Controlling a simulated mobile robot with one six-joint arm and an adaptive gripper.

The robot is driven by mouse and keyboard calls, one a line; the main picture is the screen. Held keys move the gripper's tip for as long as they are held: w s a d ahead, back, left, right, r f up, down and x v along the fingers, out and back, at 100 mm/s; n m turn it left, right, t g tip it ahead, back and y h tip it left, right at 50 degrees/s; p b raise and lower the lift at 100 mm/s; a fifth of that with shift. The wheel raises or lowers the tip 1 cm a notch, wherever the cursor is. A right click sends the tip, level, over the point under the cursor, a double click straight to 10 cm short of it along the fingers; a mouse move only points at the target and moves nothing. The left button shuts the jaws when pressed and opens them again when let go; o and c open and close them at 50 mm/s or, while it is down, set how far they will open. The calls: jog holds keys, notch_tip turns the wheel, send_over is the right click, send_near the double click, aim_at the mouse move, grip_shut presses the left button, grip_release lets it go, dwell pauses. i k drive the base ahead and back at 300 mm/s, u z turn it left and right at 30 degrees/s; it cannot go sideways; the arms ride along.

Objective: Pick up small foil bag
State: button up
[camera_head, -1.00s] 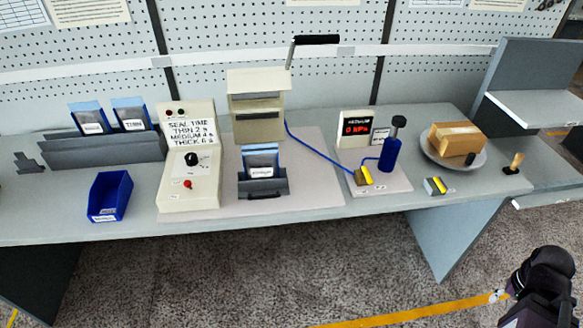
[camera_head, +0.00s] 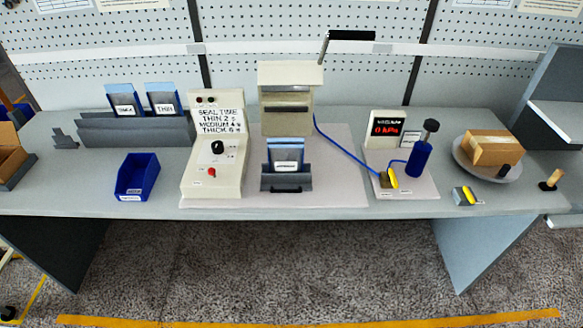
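Two blue-edged foil bags stand upright in a dark grey rack (camera_head: 135,132) at the back left of the bench. The left bag (camera_head: 121,99) has a label too small to read surely. The right bag (camera_head: 162,99) has a label that seems to read THIN. Another blue-and-silver bag (camera_head: 286,157) stands in a dark holder (camera_head: 287,184) in front of the beige lever press (camera_head: 287,85); its label is unreadable. I cannot tell by name which bag is the small one. My gripper is not in view.
The grey bench (camera_head: 85,195) carries a blue bin (camera_head: 137,177), a seal-time control box (camera_head: 213,160), a vacuum display (camera_head: 385,128), a blue pump bottle (camera_head: 420,155) and a parcel on a round plate (camera_head: 492,148). A cardboard box (camera_head: 10,160) stands at the left edge. The front-left bench top is clear.

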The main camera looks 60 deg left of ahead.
aim_at(285, 155)
jog(key=z, duration=0.05)
jog(key=k, duration=1.55)
jog(key=u, duration=2)
jog(key=i, duration=0.8)
jog(key=z, duration=0.15)
